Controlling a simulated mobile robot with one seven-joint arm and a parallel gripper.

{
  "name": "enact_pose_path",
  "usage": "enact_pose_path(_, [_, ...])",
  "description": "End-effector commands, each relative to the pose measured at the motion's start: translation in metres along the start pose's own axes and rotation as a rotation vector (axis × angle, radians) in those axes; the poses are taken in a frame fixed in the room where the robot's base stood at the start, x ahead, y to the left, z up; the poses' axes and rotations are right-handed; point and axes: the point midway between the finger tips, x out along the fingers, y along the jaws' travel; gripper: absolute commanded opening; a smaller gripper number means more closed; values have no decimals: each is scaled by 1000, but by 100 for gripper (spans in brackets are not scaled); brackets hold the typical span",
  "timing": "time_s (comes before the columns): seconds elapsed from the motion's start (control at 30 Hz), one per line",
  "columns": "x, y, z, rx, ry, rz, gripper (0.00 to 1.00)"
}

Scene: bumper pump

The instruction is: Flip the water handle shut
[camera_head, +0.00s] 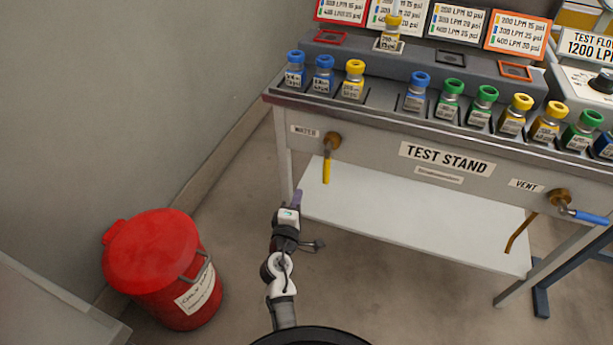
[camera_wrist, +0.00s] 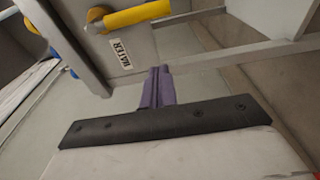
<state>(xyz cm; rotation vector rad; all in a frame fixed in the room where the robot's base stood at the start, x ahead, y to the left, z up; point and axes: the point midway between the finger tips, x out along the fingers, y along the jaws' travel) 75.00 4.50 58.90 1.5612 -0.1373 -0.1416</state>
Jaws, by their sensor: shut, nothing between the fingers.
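The water handle (camera_head: 326,170) is a yellow lever on a brass valve (camera_head: 332,140) at the left of the test stand's front. In the head view it hangs straight down. In the wrist view the yellow handle (camera_wrist: 140,16) runs across the top, beside the WATER label (camera_wrist: 120,53). My gripper (camera_head: 297,198) is below and to the left of the handle, apart from it. Its purple fingers (camera_wrist: 160,72) are closed together, with nothing between them.
The test stand (camera_head: 380,152) carries a row of colored bottles on top. A white lower shelf (camera_head: 420,222) lies under it. The vent valve (camera_head: 558,198) has a blue handle at the right. A red bin (camera_head: 155,262) stands on the floor at left. Floor around my arm is clear.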

Motion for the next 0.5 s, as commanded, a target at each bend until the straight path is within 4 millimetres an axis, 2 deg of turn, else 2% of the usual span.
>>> enact_pose_path(0.3, [3, 2, -1, 4, 3, 2, 0])
enact_pose_path(0.5, [29, 4, -2, 5, 2, 3, 0])
